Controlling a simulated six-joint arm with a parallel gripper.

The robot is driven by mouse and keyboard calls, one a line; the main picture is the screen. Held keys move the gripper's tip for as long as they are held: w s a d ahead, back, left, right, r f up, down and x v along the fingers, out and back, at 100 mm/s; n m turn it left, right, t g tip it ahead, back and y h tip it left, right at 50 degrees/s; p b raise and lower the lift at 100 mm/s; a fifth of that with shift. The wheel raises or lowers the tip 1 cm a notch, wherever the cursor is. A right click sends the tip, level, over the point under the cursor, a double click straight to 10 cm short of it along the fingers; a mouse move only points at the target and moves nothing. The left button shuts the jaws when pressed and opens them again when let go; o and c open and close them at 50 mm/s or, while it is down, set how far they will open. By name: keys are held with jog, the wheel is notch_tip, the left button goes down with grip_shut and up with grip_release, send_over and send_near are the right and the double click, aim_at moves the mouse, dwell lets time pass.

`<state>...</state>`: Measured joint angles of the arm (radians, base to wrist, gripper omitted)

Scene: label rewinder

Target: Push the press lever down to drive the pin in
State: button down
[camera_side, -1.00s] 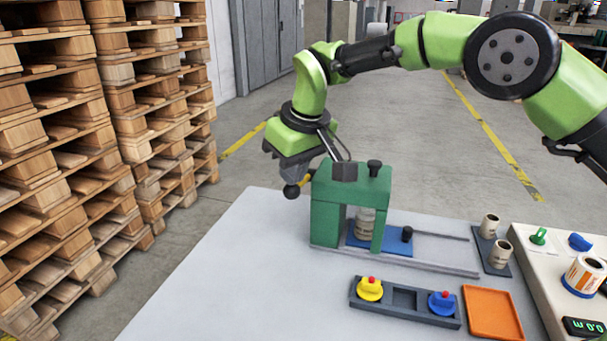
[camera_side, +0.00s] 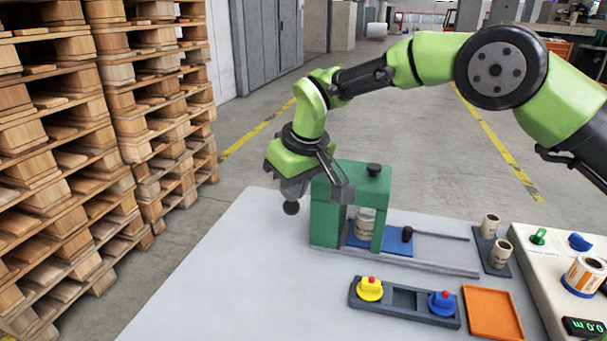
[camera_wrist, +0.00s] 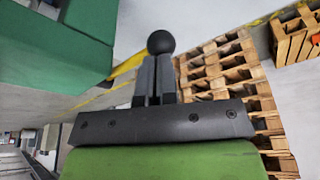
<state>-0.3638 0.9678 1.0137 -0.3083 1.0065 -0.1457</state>
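The green press (camera_side: 325,218) stands on the grey table. Its lever's black ball knob (camera_side: 291,208) hangs at the left, low below my gripper (camera_side: 292,192). In the wrist view the ball (camera_wrist: 160,42) shows just beyond the fingertips of my gripper (camera_wrist: 156,62), and a yellow lever bar (camera_wrist: 124,70) runs from the green press towards the fingers. The fingers are together with only a thin gap, over the lever end; whether they pinch it is unclear. A beige cylindrical part (camera_side: 365,222) stands under the press on a blue slide (camera_side: 397,243). I cannot make out the pin.
A dark tray (camera_side: 405,304) with a yellow and a blue piece lies in front, beside an orange tray (camera_side: 492,312). Two beige cores (camera_side: 490,226) stand on a dark plate at right, near a control panel. The table left of the press is clear. Pallet stacks stand farther left.

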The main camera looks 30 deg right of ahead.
jog(key=shift+f, duration=1.35)
jog(key=shift+r, duration=0.1)
jog(key=shift+r, duration=5.5)
